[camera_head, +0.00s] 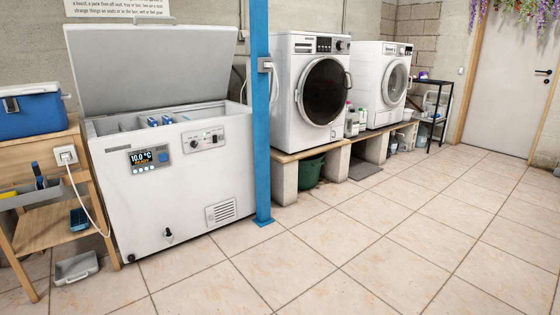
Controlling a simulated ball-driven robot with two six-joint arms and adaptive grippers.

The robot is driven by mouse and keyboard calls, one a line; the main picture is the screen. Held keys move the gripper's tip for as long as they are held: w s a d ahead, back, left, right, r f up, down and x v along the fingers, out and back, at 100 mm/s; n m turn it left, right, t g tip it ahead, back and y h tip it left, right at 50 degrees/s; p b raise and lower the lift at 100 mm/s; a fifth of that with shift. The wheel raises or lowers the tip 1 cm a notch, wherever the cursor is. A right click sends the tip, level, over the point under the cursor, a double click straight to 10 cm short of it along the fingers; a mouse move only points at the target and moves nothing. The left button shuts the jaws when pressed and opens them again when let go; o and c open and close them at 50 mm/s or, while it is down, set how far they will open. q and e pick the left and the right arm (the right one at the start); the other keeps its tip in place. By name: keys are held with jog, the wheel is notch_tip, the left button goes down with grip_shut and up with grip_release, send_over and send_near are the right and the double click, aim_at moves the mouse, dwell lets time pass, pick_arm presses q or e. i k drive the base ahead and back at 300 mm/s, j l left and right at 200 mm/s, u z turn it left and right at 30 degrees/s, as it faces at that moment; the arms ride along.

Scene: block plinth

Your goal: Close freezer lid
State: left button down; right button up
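A white chest freezer (180,185) stands at the left of the head view, against the wall. Its lid (150,65) is raised and leans back, so the freezer is open. Some blue and white items (158,121) show inside near the front rim; the rest of the inside is hidden by the front wall. The front has a display reading 10.0 °C and a control panel. Neither of my grippers is in view.
A blue post (262,120) stands at the freezer's right front corner. A wooden table (50,160) with a blue cooler (30,110) stands close on its left. A grey tray (76,268) lies on the floor. Two washing machines (312,92) stand on a plinth at right. The tiled floor (330,255) ahead is clear.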

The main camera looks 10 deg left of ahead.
aim_at(117, 68)
jog(key=i+u, duration=0.1)
jog(key=i, duration=1.55)
jog(key=i+l+u, duration=0.15)
jog(key=i, duration=0.65)
jog(key=i+l, duration=0.1)
jog(key=i, duration=0.75)
jog(key=j+u, duration=0.05)
